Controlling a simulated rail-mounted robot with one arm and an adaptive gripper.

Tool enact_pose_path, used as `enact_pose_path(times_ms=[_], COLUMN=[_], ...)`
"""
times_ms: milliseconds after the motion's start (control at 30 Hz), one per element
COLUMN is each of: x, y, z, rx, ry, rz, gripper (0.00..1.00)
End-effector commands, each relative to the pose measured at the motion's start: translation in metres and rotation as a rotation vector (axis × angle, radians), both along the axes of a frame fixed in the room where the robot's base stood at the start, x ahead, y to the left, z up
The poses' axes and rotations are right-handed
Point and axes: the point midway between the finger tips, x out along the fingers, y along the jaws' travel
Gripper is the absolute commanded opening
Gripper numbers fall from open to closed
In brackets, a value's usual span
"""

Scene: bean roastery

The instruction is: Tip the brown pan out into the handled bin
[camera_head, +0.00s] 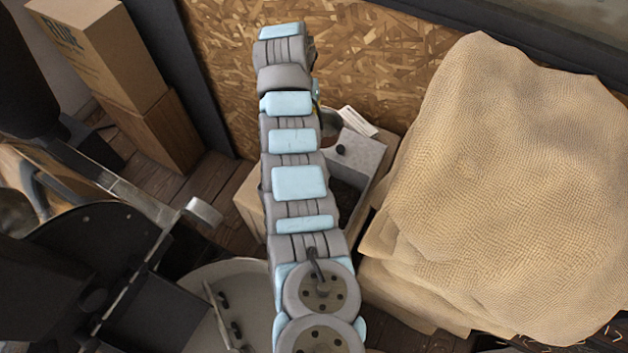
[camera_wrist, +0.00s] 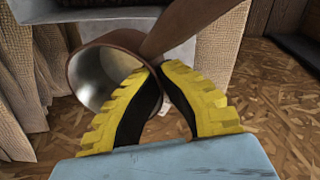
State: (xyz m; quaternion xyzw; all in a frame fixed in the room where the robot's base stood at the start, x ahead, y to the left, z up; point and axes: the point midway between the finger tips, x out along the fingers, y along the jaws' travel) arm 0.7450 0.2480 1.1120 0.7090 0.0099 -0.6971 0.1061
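The brown pan (camera_wrist: 78,68) is in the wrist view, tilted with its mouth partly toward the camera. Its shiny metal inside shows no contents in the visible part. Its brown handle (camera_wrist: 185,25) runs up and right. My gripper (camera_wrist: 158,68) has its yellow fingers closed together at the base of this handle. In the head view a small part of the pan (camera_head: 331,122) shows beside my arm, which hides the gripper. The handled bin (camera_head: 366,158) is a grey box with a black knob, just below the pan in the picture. Dark contents show inside; my arm covers its left part.
A large burlap sack (camera_head: 510,190) stands close to the bin's right. Cardboard boxes (camera_head: 105,60) and dark roasting machinery (camera_head: 90,260) are at the left. A chipboard wall (camera_head: 385,60) stands behind. A round grey tray (camera_head: 225,290) lies at the lower middle.

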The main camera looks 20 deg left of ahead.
Motion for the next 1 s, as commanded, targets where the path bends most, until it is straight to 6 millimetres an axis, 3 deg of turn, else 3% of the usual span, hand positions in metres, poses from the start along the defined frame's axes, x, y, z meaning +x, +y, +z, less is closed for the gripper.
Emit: enact_pose_path(times_ms=[267, 733, 1000], x=[0.001, 0.0, 0.0], y=[0.0, 0.0, 0.0], z=[0.01, 0.058, 0.06], rx=[0.0, 0.0, 0.0], ry=[-0.002, -0.001, -0.001], rz=[0.0, 0.001, 0.0], gripper=[0.0, 0.0, 0.0])
